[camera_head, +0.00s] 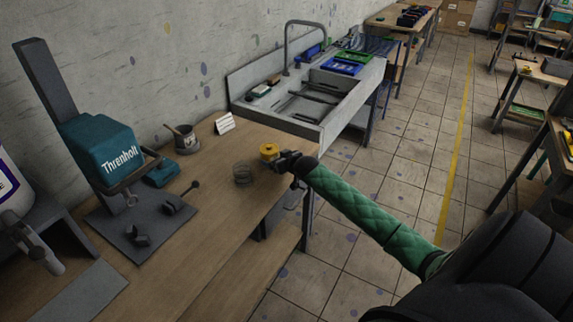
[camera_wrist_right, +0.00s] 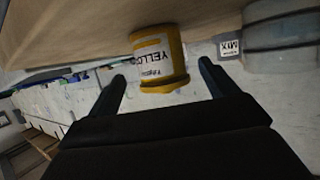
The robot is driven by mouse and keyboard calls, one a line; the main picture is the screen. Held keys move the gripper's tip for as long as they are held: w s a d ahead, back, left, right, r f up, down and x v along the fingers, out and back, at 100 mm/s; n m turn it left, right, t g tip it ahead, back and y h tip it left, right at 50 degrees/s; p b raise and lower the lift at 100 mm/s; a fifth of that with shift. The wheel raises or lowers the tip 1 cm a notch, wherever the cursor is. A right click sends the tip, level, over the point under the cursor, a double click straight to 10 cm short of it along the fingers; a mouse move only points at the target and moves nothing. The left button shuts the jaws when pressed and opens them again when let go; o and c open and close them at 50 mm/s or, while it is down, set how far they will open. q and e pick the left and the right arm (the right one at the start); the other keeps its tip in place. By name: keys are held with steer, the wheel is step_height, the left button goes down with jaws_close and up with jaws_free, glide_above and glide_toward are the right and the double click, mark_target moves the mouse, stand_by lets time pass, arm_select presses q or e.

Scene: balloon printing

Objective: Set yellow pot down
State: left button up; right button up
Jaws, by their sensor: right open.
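My right gripper (camera_head: 281,158) is open at the pot. In the wrist view its two fingers are spread on either side of the pot, with a gap visible on both sides; I cannot tell how deep the pot sits between them. My left gripper is not in view.
A clear jar (camera_head: 243,173) stands close left of the pot. A white card (camera_head: 224,124), a grey cup (camera_head: 186,139) and a teal press (camera_head: 105,150) stand further left. A sink (camera_head: 310,105) lies beyond the table.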

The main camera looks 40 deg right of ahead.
steer(key=b+v, duration=0.2)
steer(key=v, duration=0.4)
steer(key=shift+s, duration=0.25)
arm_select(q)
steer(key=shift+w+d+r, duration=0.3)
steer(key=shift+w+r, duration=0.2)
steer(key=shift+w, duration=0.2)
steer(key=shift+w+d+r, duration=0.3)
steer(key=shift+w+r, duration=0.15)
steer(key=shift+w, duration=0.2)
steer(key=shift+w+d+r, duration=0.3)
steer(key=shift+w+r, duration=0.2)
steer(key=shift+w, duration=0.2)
arm_select(e)
steer(key=shift+v, duration=0.85)
steer(key=shift+r, duration=0.1)
